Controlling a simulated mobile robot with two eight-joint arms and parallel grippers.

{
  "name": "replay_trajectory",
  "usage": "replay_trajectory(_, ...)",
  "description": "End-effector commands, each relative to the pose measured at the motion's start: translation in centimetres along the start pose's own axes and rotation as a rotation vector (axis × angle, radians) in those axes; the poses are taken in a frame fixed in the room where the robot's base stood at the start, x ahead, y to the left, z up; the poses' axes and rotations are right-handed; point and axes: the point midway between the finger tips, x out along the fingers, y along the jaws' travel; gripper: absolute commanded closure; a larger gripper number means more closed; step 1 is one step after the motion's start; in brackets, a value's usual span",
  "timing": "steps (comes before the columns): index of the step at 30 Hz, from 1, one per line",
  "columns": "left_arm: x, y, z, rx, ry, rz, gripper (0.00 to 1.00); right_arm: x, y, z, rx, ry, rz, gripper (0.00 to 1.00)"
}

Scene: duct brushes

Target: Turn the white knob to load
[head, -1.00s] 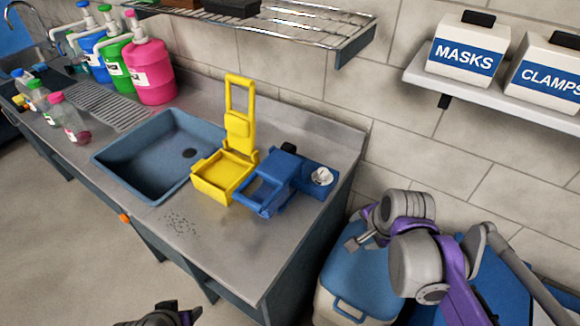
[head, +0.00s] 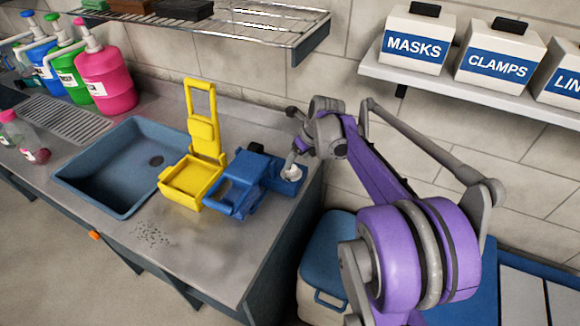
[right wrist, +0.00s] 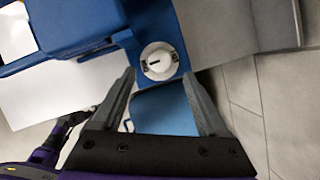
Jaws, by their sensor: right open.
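The white knob (head: 291,173) sits on a blue plate at the right end of the blue device (head: 238,183) on the counter. In the right wrist view the knob (right wrist: 158,62) is a round white disc with a short dark mark on its face. My right gripper (head: 297,148) is above the knob in the head view. In the right wrist view my right gripper (right wrist: 159,78) is open and empty, its fingertips on either side of the knob's near edge. Whether they touch it I cannot tell. My left gripper is not seen in the head view.
A yellow wringer-like frame (head: 190,183) stands left of the blue device, beside the sink (head: 85,180). A blue-lidded cooler (head: 325,255) stands on the floor right of the counter. A wire shelf (head: 230,20) hangs above.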

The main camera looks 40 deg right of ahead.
Motion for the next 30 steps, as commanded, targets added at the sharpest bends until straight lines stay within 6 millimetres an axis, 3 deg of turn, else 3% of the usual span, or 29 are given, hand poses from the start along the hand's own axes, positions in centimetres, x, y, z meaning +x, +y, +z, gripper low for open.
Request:
replay_trajectory(3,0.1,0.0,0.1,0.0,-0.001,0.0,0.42,2.4,0.0,0.0,-0.002,0.001,0.0,0.23)
replay_trajectory(9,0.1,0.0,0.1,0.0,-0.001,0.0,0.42,5.1,0.0,0.0,-0.003,0.0,-0.001,0.23)
replay_trajectory(21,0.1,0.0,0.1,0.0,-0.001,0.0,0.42,6.0,0.0,0.0,-0.003,0.0,-0.001,0.23)
replay_trajectory(23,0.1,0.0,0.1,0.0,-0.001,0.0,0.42,6.0,0.0,0.0,-0.003,0.0,-0.001,0.31)
replay_trajectory(30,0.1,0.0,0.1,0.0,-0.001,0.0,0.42,6.0,0.0,0.0,-0.003,0.0,-0.001,0.74)
